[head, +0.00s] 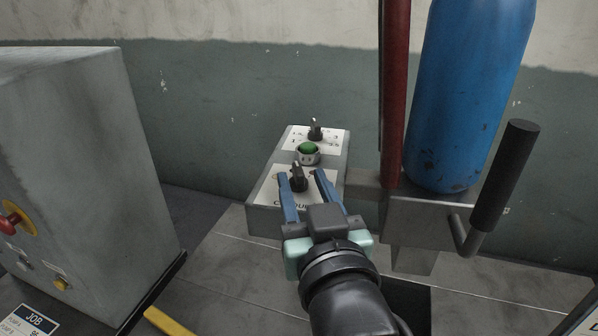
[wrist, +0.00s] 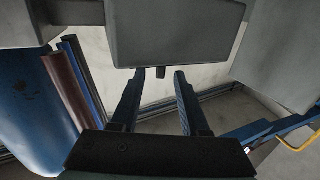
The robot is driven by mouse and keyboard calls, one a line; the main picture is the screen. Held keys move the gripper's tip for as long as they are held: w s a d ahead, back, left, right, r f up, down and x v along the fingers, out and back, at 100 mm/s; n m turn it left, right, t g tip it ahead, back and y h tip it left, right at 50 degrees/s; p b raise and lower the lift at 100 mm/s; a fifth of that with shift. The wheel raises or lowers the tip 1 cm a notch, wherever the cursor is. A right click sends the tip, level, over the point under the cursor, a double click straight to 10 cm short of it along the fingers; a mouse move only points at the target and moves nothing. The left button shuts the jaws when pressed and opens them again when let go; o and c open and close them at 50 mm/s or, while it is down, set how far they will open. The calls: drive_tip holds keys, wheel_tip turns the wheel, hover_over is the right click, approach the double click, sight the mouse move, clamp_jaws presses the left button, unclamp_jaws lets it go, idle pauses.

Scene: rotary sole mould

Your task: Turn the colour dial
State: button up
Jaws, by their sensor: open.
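The colour dial (head: 298,179) is a black knob on a white plate, lettered in part "COLOU", on the near end of a sloped grey control box (head: 270,222). My gripper (head: 302,174) is open, its two blue fingers reaching up either side of the dial in the head view. A gap shows between knob and fingers; I cannot tell how far they are above the plate. Part of the lettering is hidden by my gripper.
A green button (head: 308,149) and a second black dial (head: 315,130) are farther up the box. A red post (head: 394,95), blue cylinder (head: 468,90) and black-handled crank (head: 505,175) stand right. A grey cabinet (head: 85,150) stands left.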

sight(301, 178)
drive_tip(key=shift+w+a, duration=0.2)
drive_tip(key=shift+w, duration=0.65)
drive_tip(key=shift+w+a, duration=0.15)
drive_tip(key=shift+w, duration=0.65)
clamp_jaws()
